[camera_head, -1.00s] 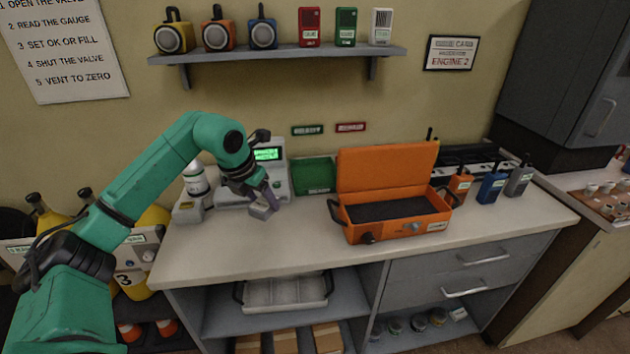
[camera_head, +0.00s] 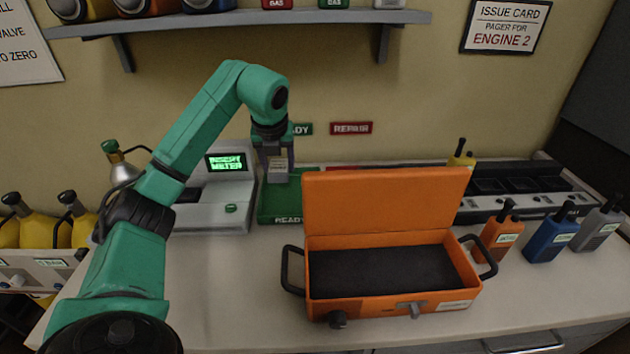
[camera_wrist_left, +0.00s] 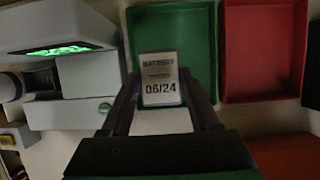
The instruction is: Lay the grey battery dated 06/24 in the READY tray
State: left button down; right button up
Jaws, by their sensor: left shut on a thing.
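The grey battery (camera_head: 277,168) is held in my left gripper (camera_head: 278,178), which is shut on it. In the left wrist view the battery (camera_wrist_left: 160,80) shows its label with the date 06/24 facing the camera, between the two dark fingers. The green READY tray (camera_head: 283,219) stands on the counter between the tester and the orange case. The battery appears in front of the tray in the head view. In the wrist view it overlaps the near edge of the tray (camera_wrist_left: 203,30); its exact height cannot be told. My right gripper is not in view.
A battery tester (camera_head: 222,212) with a lit green screen stands left of the tray. The red tray (camera_wrist_left: 262,52) is directly right of it, mostly hidden by the open orange case (camera_head: 385,200) in the head view. Several radios (camera_head: 498,238) stand at the right.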

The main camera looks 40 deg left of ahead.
aim_at(280, 168)
pick_arm(q)
jog(key=shift+w+f, duration=0.6)
jog(key=shift+f, duration=0.1)
jog(key=shift+s+f, duration=0.3)
jog(key=shift+f, duration=0.55)
jog(key=f, duration=0.1)
jog(key=s+f, duration=0.2)
jog(key=shift+s+f, duration=0.25)
jog(key=shift+f, duration=0.1)
jog(key=f, duration=0.1)
jog(key=w+f, duration=0.1)
jog(key=shift+f, duration=0.35)
jog(key=shift+r, duration=0.1)
jog(key=shift+s, duration=0.1)
jog(key=shift+c, duration=2.1)
grip_release()
jog(key=shift+r, duration=0.4)
jog(key=v, duration=1.1)
jog(key=shift+s+d+r, duration=0.1)
jog(key=shift+s, duration=0.1)
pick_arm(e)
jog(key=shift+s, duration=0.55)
